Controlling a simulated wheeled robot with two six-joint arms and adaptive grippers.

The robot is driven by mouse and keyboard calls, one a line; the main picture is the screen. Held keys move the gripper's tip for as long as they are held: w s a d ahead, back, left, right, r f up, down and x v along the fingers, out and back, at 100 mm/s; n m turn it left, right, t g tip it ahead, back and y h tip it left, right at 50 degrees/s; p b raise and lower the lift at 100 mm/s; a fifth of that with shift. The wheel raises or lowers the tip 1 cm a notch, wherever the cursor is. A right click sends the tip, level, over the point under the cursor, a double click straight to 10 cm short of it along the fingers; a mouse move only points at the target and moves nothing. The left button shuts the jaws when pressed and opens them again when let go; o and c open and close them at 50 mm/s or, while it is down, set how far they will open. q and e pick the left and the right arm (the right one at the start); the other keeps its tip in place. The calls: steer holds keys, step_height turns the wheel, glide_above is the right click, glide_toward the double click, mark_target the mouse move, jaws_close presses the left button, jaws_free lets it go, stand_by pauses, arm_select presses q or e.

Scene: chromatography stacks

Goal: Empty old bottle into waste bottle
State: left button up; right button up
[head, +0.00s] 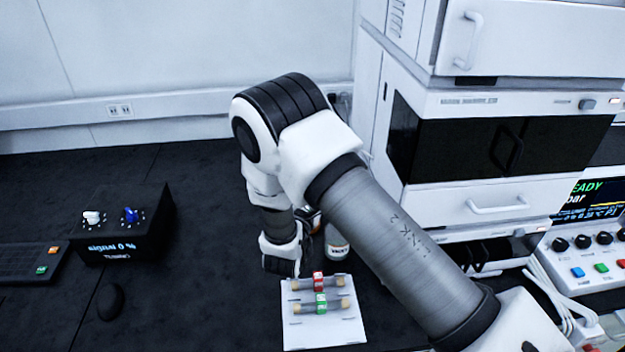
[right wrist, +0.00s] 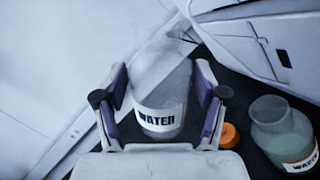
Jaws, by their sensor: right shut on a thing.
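My right gripper (right wrist: 161,92) is shut on a clear bottle with a white "WATER" label (right wrist: 160,118). Its fingers sit on both sides of the bottle. I cannot tell how much liquid is in it, and its far end blurs into the pale background. The waste bottle (right wrist: 283,135), clear with greenish liquid and a "WASTE" label, stands to the right in the right wrist view, apart from the held bottle. It appears to be the bottle (head: 337,245) beside my arm in the head view. There my right arm hides its gripper and the held bottle. My left gripper is out of view.
An orange cap (right wrist: 230,135) lies beside the waste bottle. A white tray (head: 325,335) with two columns lies in front of my arm. The instrument stack (head: 505,150) stands at right.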

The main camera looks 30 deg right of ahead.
steer(key=shift+f+m, duration=0.3)
steer(key=shift+f, duration=0.15)
steer(key=shift+b, duration=0.35)
steer(key=shift+w+f+m+h+b, duration=0.1)
steer(key=shift+f+m+h+b, duration=0.2)
steer(key=shift+m, duration=0.3)
steer(key=shift+r, duration=0.1)
steer(key=shift+a+m+b, duration=0.1)
steer(key=shift+m+b, duration=0.2)
steer(key=shift+m, duration=0.4)
